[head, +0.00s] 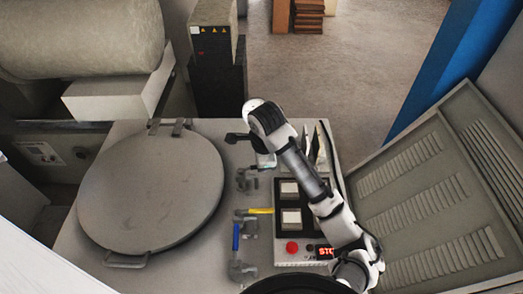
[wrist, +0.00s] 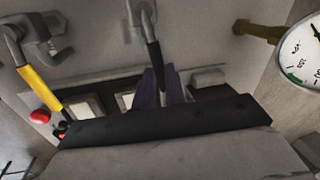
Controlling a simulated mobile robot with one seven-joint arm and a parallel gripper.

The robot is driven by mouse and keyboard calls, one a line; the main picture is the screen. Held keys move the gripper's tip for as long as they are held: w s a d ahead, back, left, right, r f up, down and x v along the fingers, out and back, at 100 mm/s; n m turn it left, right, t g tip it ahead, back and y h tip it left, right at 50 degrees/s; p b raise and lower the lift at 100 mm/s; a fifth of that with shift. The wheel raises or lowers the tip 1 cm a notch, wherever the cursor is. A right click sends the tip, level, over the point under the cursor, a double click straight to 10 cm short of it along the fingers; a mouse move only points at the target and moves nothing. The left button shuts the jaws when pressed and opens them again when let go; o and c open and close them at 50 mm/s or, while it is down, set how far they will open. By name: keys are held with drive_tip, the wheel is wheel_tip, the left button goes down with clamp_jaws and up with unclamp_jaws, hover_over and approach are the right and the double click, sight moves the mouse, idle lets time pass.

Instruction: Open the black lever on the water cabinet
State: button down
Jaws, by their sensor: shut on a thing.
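The black lever (wrist: 154,58) hangs from a grey valve fitting (wrist: 142,15) at the top middle of the wrist view. My gripper (wrist: 163,88) has its dark fingers closed around the lever's lower end. A yellow lever (head: 260,211) and a blue lever (head: 236,237) sit nearer on the same panel. The yellow lever (wrist: 39,88) also shows in the wrist view.
A large round lid (head: 150,190) covers the left of the cabinet top. A red button (head: 292,247) and square white switches (head: 290,189) lie by my arm. A gauge (wrist: 304,55) is at the right in the wrist view. A vented panel (head: 430,195) slopes on the right.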

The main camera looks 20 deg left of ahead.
drive_tip(key=shift+s+d+r+m+p, duration=0.15)
drive_tip(key=shift+s+m+p, duration=0.3)
drive_tip(key=shift+m+p, duration=0.55)
drive_tip(key=shift+f, duration=0.2)
drive_tip(key=c, duration=1.5)
unclamp_jaws()
drive_tip(key=shift+s, duration=0.1)
drive_tip(key=shift+o, duration=0.2)
drive_tip(key=shift+p, duration=0.3)
wheel_tip(320, 180, up, 14)
drive_tip(key=s+d+p, duration=0.1)
drive_tip(key=s+p, duration=0.1)
drive_tip(key=shift+s+f, duration=0.15)
drive_tip(key=shift+s, duration=0.1)
drive_tip(key=shift+f, duration=0.1)
